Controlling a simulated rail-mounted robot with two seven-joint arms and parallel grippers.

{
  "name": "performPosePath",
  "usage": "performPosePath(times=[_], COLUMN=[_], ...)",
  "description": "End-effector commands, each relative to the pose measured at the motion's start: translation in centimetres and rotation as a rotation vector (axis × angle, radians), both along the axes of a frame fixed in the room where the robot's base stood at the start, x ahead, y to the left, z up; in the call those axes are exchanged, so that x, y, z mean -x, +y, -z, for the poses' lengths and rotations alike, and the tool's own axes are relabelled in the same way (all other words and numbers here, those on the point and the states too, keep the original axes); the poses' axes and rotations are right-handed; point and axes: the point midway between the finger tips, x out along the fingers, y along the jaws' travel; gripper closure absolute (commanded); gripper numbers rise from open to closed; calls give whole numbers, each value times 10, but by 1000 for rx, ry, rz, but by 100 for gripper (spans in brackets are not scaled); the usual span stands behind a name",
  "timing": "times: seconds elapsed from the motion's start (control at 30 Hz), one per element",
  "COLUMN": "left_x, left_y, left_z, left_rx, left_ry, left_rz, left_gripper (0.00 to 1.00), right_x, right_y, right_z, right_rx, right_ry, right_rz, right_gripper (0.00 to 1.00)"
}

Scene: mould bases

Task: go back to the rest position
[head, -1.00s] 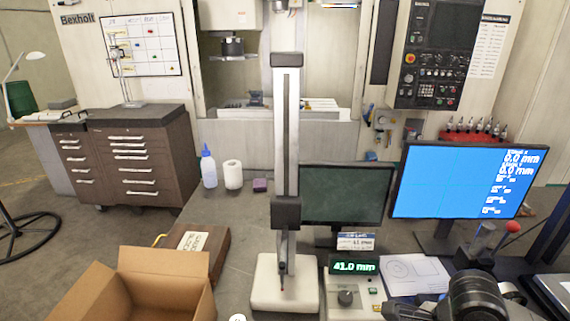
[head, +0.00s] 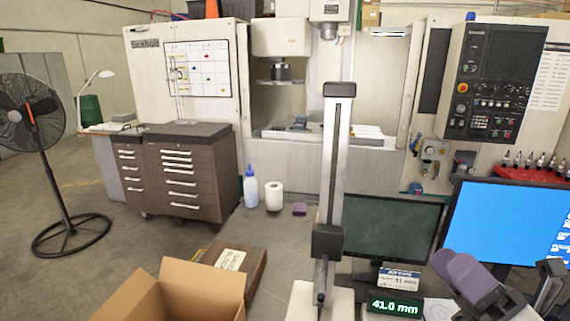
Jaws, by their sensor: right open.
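My right gripper (head: 500,268) is at the lower right, in front of the blue monitor (head: 512,225). Its jaws are apart, and I see nothing held between them. The rest of my right arm is mostly below the picture's edge. My left gripper is not in view. A tall height gauge (head: 337,170) stands upright on the bench, left of my right gripper. Its display (head: 395,307) reads 41.0 mm.
An open cardboard box (head: 175,293) is at the lower left, by a brown case (head: 250,275). A dark screen (head: 390,228) stands behind the gauge. A blue-capped bottle (head: 251,190) and a white roll (head: 274,196) stand farther back. A fan (head: 62,190) is at far left.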

Motion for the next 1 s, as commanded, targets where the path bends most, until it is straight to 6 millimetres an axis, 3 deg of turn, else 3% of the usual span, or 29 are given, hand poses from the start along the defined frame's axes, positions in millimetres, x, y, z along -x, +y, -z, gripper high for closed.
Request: performPosePath(times=[0.1, 0.23, 0.37, 0.47, 0.6, 0.7, 0.87, 1.0], left_x=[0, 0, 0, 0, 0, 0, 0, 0], left_y=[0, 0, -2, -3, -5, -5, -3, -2], left_z=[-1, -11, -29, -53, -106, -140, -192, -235], left_rx=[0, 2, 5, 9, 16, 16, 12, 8], left_ry=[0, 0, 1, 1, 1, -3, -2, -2], left_rz=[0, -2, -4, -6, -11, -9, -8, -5], left_gripper=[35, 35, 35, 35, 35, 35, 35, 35], right_x=[-5, -14, -24, -27, -7, 17, 64, 114], right_y=[-27, -59, -86, -97, -83, -61, -33, -20], right_z=[-27, -35, -18, 15, 81, 112, 138, 155], right_rx=[-301, -629, -947, -1184, -1444, -1536, -1667, -1783], right_ry=[50, 162, 349, 566, 987, 1224, 1476, 1614], right_rz=[62, 140, 243, 353, 534, 582, 623, 729], right_gripper=[48, 48, 48, 48, 48, 48, 48, 48])
